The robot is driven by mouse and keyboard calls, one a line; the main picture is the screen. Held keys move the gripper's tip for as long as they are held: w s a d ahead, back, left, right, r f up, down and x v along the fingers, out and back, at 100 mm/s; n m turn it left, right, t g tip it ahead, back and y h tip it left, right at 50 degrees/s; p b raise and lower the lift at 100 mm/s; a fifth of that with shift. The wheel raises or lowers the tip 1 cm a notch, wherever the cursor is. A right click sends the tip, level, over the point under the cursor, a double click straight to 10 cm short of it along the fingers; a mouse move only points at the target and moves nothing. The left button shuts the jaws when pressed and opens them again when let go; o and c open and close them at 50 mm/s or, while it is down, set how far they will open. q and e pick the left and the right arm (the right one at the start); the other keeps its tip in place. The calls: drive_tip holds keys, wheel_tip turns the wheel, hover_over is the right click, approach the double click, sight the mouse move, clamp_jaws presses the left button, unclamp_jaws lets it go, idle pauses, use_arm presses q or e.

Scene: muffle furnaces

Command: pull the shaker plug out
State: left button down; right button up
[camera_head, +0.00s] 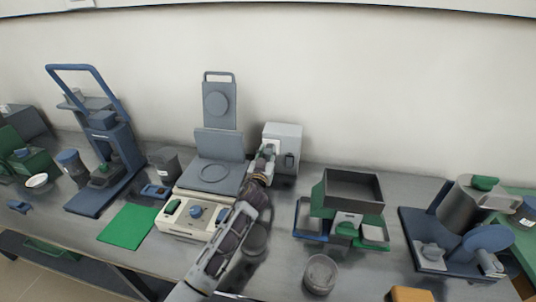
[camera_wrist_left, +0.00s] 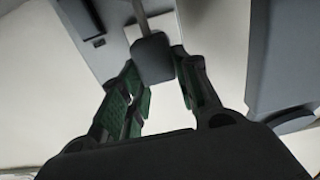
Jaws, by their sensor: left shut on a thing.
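The grey plug (camera_wrist_left: 152,60) is in the left wrist view, with a thin cord running up from it. My left gripper (camera_wrist_left: 158,82) is shut on it, with green-padded fingers on both sides. In the head view my left gripper (camera_head: 264,160) reaches the front of the light grey socket box (camera_head: 284,132), which also shows in the left wrist view (camera_wrist_left: 192,22). Whether the plug sits in the socket cannot be told. The shaker (camera_head: 184,217), a beige unit with a blue knob and grey platform, stands left of my arm. My right gripper is out of view.
A blue-framed press (camera_head: 121,143) and green mat (camera_head: 128,226) are to the left. A grey tray on a stand (camera_head: 353,188), a round cup (camera_head: 320,273) and a blue-based machine (camera_head: 450,245) are to the right. A wall closes the back.

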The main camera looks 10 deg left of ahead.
use_arm(q)
drive_tip(key=shift+f, duration=0.1)
drive_tip(key=c, duration=1.5)
unclamp_jaws()
drive_tip(key=o, duration=0.5)
drive_tip(key=shift+c, duration=0.2)
drive_tip(key=shift+s, duration=0.9)
drive_tip(key=s, duration=1)
drive_tip(key=shift+s, duration=0.15)
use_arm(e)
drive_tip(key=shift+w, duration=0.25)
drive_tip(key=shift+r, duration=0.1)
